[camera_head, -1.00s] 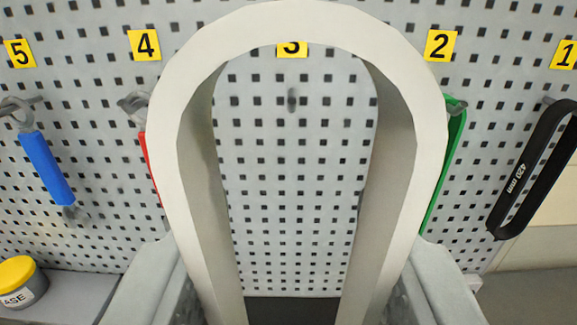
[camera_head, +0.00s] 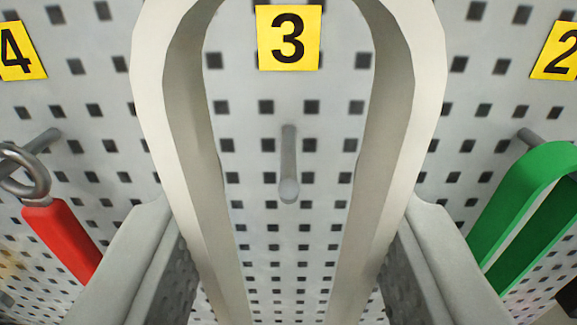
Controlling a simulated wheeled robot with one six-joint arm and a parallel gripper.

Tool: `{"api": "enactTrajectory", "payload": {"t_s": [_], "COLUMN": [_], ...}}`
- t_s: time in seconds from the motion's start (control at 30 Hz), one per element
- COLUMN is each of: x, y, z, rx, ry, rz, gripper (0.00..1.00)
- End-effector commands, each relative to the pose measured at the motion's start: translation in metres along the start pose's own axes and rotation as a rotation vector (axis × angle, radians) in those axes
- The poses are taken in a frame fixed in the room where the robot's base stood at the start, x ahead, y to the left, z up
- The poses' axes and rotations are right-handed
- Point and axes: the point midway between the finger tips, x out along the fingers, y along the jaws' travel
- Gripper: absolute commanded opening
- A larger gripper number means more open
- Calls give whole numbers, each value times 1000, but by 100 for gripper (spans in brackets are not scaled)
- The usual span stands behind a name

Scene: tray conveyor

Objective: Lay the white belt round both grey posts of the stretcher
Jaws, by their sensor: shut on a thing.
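The white belt (camera_head: 428,75) stands as an upright loop in front of the pegboard, its top cut off by the upper picture edge. My gripper (camera_head: 290,270) is shut on the white belt, with one grey finger on each outer side of its two strands. The lower end of the belt is out of view. Through the loop I see the grey peg (camera_head: 289,165) under the yellow label 3 (camera_head: 289,38). I cannot tell whether the belt touches the peg. The stretcher and its grey posts are not in view.
The perforated grey pegboard (camera_head: 270,215) fills the background. A red-handled tool (camera_head: 62,238) hangs on the left peg (camera_head: 42,140) near label 4 (camera_head: 20,50). A green belt (camera_head: 515,205) hangs on the right near label 2 (camera_head: 556,50), close to my right finger.

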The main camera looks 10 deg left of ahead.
Motion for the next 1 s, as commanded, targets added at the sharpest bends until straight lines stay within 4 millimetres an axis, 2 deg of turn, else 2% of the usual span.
{"api": "enactTrajectory", "payload": {"t_s": [0.03, 0.2, 0.6, 1.0], "x": [9, 28, 55, 56], "y": [0, 0, 0, 0], "z": [1, 0, 0, 25], "rx": [0, 0, 0, 0], "ry": [-1, 0, 1, 0], "rz": [0, 0, 0, 0], "gripper": [2, 2, 2, 2]}}
